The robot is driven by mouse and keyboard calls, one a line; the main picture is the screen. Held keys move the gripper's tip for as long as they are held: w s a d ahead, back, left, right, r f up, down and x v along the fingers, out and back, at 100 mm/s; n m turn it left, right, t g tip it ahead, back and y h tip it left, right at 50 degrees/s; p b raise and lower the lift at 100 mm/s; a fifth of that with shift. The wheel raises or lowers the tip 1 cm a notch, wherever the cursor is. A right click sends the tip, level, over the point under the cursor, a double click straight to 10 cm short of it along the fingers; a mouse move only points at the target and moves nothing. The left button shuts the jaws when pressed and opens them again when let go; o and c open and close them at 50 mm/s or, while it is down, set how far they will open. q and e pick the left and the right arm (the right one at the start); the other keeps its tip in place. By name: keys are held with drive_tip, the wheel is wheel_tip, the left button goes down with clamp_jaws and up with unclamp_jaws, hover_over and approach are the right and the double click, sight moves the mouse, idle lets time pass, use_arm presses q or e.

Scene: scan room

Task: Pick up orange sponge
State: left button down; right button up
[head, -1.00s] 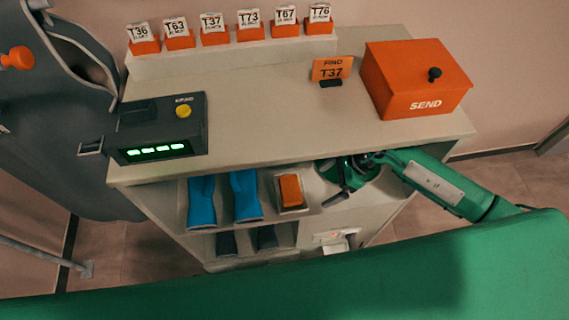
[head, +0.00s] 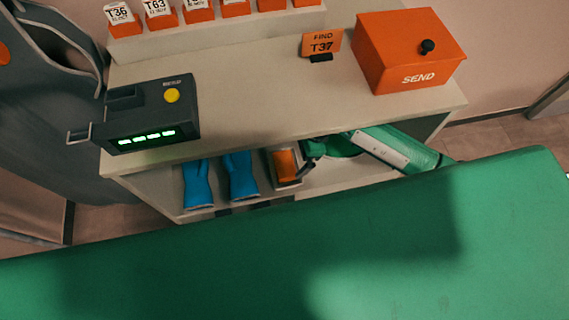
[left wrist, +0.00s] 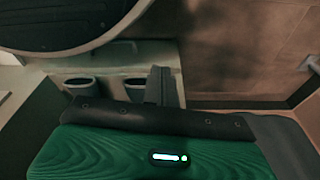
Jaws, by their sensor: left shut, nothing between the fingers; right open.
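The orange sponge (head: 287,165) lies in a small pale tray (head: 297,184) on the upper shelf of the cabinet, below the counter. My right gripper (head: 306,160) is open just to the right of the sponge, with a dark finger at the sponge's right edge. I cannot tell whether it touches. The counter edge and the arm hide part of the gripper. My left gripper (left wrist: 160,86) shows in the left wrist view, shut and empty, away from the sponge.
Blue gloves (head: 241,176) stand left of the sponge on the same shelf. The counter (head: 250,100) overhangs it. On top are a dark device with a green display (head: 150,118), an orange SEND box (head: 410,55) and a T37 sign (head: 321,43). A green surface (head: 300,250) fills the foreground.

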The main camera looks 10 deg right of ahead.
sight(284, 164)
drive_tip(key=shift+a, duration=0.55)
drive_tip(key=x, duration=0.5)
drive_tip(key=shift+d, duration=0.1)
drive_tip(key=c, duration=0.8)
use_arm(q)
drive_tip(key=shift+s+a+f, duration=0.1)
drive_tip(key=shift+s+f, duration=0.2)
drive_tip(key=shift+f, duration=0.15)
use_arm(e)
drive_tip(key=shift+r, duration=0.45)
drive_tip(key=r, duration=0.2)
drive_tip(key=shift+s+r, duration=0.25)
drive_tip(key=shift+r, duration=0.05)
use_arm(q)
drive_tip(key=shift+w+d+r+b, duration=0.2)
drive_tip(key=shift+w+r, duration=0.25)
drive_tip(key=shift+r, duration=0.4)
drive_tip(key=shift+w+d+r+b, duration=0.15)
drive_tip(key=shift+w+r+b, duration=0.25)
drive_tip(key=shift+r, duration=0.45)
drive_tip(key=shift+w+d+r+b, duration=0.2)
drive_tip(key=shift+w+r, duration=0.25)
drive_tip(key=shift+r, duration=0.4)
use_arm(e)
drive_tip(key=s, duration=1.7)
drive_tip(key=shift+s, duration=0.25)
